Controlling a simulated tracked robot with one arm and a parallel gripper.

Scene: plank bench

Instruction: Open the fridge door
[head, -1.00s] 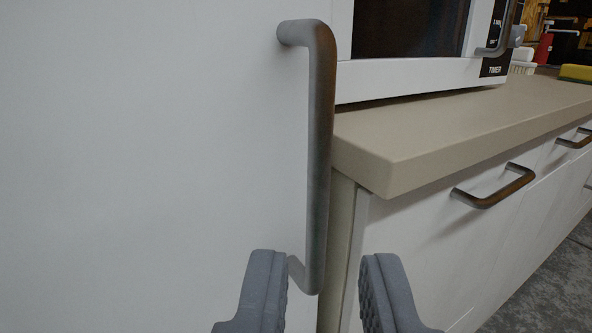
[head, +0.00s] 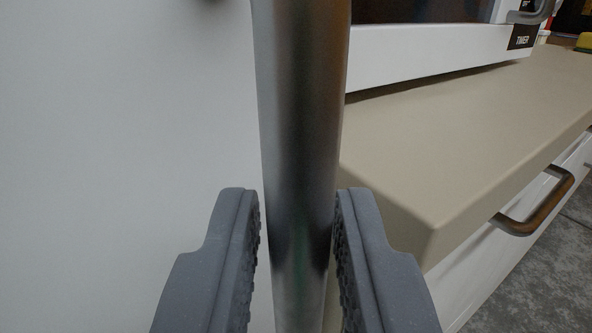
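The fridge door (head: 120,130) is a plain white panel filling the left of the view. Its vertical grey metal handle (head: 302,100) runs down the middle, close to the camera; both its ends are out of the clear view. My gripper (head: 299,210) has one grey ridged finger on each side of the handle bar. The right finger looks very near or touching the bar; a narrow gap shows at the left finger's tip. I cannot tell if the fingers press on it.
A beige countertop (head: 450,140) with a rounded corner lies right of the handle. A white microwave (head: 430,57) stands on it. Below are white drawers with a metal handle (head: 535,205). Grey floor (head: 530,270) shows at the lower right.

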